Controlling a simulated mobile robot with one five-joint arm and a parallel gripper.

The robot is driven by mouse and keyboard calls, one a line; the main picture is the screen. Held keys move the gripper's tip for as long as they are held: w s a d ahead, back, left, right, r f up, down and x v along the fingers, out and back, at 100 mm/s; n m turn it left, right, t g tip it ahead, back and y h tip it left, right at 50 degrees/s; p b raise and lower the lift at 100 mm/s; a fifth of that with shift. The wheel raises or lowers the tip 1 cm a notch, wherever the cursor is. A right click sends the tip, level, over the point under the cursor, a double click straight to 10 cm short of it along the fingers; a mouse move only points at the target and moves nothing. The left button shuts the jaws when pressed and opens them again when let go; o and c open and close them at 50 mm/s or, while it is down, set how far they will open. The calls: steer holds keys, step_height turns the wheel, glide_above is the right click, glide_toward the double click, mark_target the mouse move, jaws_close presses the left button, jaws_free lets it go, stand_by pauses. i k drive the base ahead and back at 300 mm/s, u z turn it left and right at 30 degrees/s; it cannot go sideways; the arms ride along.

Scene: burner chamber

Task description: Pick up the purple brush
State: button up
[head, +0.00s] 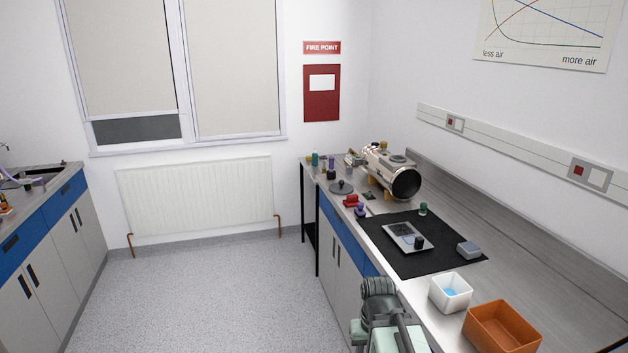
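A small purple and dark item (360,210) stands on the right bench, at the left edge of the black mat. It may be the purple brush, but it is too small to be sure. My arm shows at the bottom, in front of the bench's cabinets. Its grey-green end (379,290) is well nearer the camera than the purple item and apart from it. No fingertips can be made out, and nothing is clearly held.
The black mat (450,262) carries a grey tray (403,234) and a grey block (469,249). A white tub (436,295) and an orange box (480,333) stand nearer. A metal burner chamber (385,168) stands behind. The floor (215,295) left of the bench is clear.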

mark_target(358, 211)
steer(key=u, duration=0.7)
steer(key=i, duration=1.7)
steer(key=u, duration=0.95)
steer(key=i, duration=0.55)
steer(key=z, duration=0.15)
steer(key=k, duration=0.35)
